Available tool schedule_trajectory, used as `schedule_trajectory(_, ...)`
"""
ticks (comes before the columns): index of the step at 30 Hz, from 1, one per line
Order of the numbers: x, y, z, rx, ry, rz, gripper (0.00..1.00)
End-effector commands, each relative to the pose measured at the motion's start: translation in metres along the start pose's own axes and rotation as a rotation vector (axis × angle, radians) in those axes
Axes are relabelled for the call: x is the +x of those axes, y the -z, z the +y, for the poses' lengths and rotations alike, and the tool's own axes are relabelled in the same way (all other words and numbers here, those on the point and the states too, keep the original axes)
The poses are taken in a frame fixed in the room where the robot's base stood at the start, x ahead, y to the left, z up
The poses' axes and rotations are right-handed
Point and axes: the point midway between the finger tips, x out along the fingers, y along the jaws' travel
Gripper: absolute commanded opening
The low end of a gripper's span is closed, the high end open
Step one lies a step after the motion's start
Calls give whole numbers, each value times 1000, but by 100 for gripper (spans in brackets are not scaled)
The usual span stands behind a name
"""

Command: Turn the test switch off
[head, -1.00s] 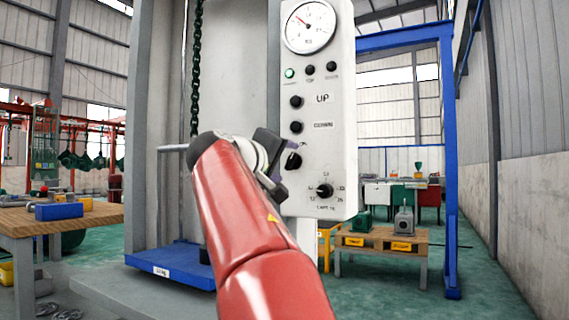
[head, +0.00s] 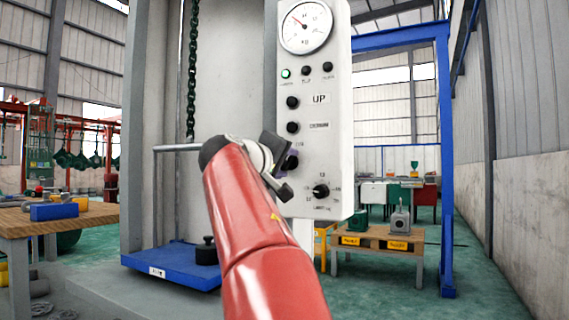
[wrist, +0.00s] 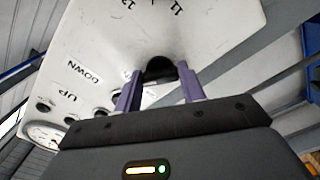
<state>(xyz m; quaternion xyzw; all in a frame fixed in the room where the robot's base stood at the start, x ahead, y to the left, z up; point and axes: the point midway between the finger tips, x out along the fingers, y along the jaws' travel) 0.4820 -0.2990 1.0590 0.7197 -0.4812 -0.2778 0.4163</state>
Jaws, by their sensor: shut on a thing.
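The control panel (head: 318,130) is a tall white board with a gauge, buttons and knobs. My gripper (head: 286,166) is at its lower left, shut on a black knob (head: 291,161) below the DOWN button; I take this knob as the test switch. In the wrist view the purple fingers of my gripper (wrist: 161,78) stand on either side of the black knob (wrist: 159,67). Its pointer and setting are hidden, and its label is not readable. Another black dial (head: 321,191) with marks around it sits lower on the panel, apart from my gripper.
A green lamp (head: 286,73) and black UP (head: 292,102) and DOWN (head: 292,127) buttons are above my gripper. A chain (head: 193,70) hangs at left over a blue platform (head: 175,268). A wooden table (head: 60,222) stands at left, a low bench (head: 375,238) at right.

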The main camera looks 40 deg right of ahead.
Motion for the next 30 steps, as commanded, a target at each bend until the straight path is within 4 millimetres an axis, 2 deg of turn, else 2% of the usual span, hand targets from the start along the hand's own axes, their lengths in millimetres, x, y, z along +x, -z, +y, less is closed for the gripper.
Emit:
schedule_trajectory(11,0,1,2,-113,2,0,17)
schedule_trajectory(30,0,2,4,-685,3,0,17)
